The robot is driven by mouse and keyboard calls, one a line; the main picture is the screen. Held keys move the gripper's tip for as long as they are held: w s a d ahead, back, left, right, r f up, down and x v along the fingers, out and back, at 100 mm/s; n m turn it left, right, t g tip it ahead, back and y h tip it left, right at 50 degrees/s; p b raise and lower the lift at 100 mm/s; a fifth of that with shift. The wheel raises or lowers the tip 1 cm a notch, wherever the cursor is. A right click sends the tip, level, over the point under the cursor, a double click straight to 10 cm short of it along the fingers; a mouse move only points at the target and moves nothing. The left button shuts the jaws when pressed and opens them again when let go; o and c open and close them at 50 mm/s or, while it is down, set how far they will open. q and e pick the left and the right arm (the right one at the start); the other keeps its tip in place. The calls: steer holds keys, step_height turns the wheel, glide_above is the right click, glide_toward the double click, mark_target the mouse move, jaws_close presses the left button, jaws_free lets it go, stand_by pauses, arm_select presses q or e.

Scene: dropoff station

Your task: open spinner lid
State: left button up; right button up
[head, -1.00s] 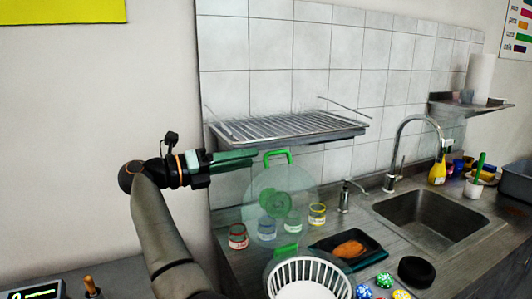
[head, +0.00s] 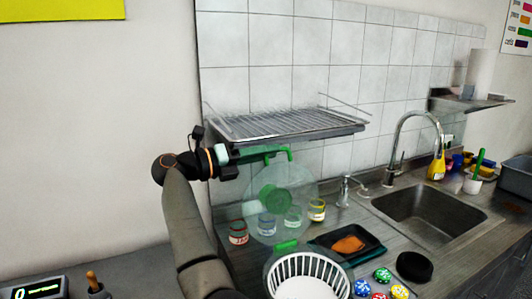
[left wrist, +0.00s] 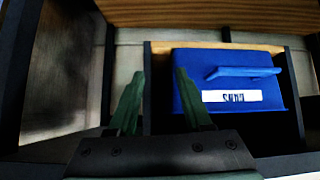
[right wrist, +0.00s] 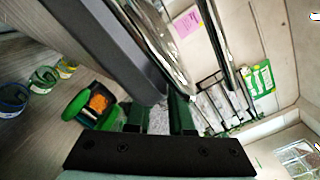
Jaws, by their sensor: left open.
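The spinner lid (head: 300,190) is a clear round disc with a green knob (head: 274,197) and a green handle (head: 278,152) at its top edge. It stands raised behind the white spinner basket (head: 312,262), above a green hinge piece (head: 286,246). In the head view my right gripper (head: 262,153) is beside the handle and overlaps it; contact is unclear. Its fingers in the right wrist view (right wrist: 160,118) are apart, with the grip unclear. My left gripper (left wrist: 158,95) is open in the left wrist view, away from the spinner, before a blue box (left wrist: 225,85).
A wire rack (head: 285,124) hangs just above the right gripper. Small jars (head: 238,233) stand behind the lid. A black tray (head: 365,250), several coloured round pieces (head: 382,275) and a sink (head: 425,208) lie to the right. Wooden partitions (left wrist: 220,15) surround the blue box.

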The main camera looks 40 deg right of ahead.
jaws_close()
stand_by(0.9)
steer(key=shift+d, duration=0.1)
